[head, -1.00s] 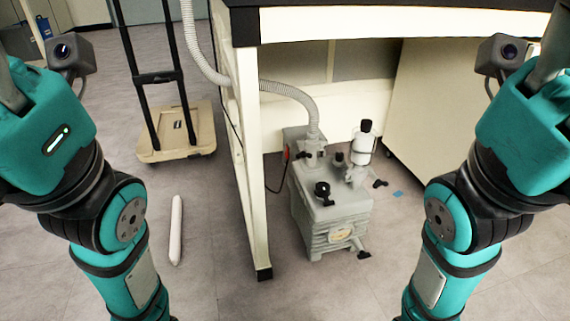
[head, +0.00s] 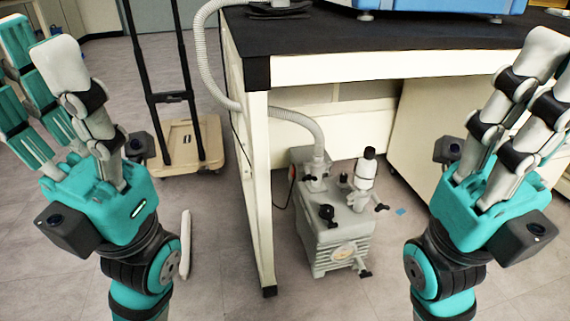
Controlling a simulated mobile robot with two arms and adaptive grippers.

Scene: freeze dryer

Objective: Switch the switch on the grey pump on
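The grey pump (head: 338,240) stands on the floor under the bench, right of the bench's front leg. Black knobs and a clear-and-white bottle-like filter (head: 365,180) are on its top. A small red part (head: 292,174) shows at its rear left side, near a dark cable; I cannot tell whether it is the switch or its position. My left gripper (head: 38,52) is raised at the left, fingers up and apart, empty. My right gripper (head: 552,62) is raised at the right, fingers up and apart, empty, partly cut off by the picture edge. Both are far from the pump.
The bench (head: 400,66) has a black top and a pale frame, with a blue device (head: 440,6) on it. A ribbed hose (head: 208,62) runs down to the pump. A hand cart (head: 182,150) and a white rod (head: 185,245) are on the left floor. Floor before the pump is clear.

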